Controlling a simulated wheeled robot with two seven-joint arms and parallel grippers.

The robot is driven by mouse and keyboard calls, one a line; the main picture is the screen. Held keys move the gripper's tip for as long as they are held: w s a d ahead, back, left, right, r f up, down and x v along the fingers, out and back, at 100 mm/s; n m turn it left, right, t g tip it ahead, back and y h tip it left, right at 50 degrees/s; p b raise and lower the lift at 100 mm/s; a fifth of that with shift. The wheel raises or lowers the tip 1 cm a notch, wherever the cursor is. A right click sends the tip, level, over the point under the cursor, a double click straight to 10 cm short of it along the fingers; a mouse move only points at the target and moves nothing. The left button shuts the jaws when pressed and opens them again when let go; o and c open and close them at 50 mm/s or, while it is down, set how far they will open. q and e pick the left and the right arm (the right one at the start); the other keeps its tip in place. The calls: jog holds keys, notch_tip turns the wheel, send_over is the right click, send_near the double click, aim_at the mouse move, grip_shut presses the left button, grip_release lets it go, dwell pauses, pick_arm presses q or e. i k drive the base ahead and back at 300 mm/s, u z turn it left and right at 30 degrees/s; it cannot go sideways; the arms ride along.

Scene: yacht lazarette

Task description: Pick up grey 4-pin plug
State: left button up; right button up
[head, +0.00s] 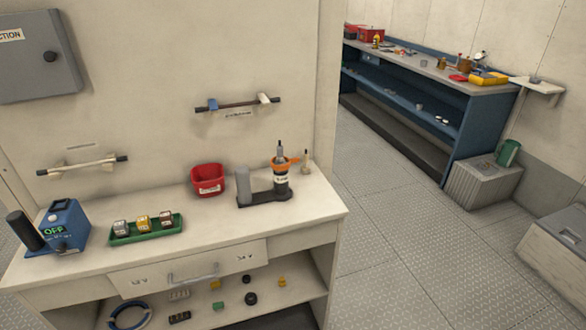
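A green tray (147,236) lies on the white bench top (230,218). Three small block-like pieces stand in it in a row: a grey one (121,228) at the left, a yellow one (143,222) in the middle and a brown one (166,218) at the right. The grey piece may be the grey 4-pin plug; its pins are too small to make out. Neither of my grippers is in view.
A blue box (66,226) marked OFF stands left of the tray. A red bin (208,180) and a bottle in a dark holder (263,197) stand behind and right. A drawer (188,271) and a shelf with small parts are below. Open floor (400,260) lies right.

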aim_at(280, 148)
jog(key=z, duration=1.1)
jog(key=i, duration=0.9)
jog(key=u, duration=2.15)
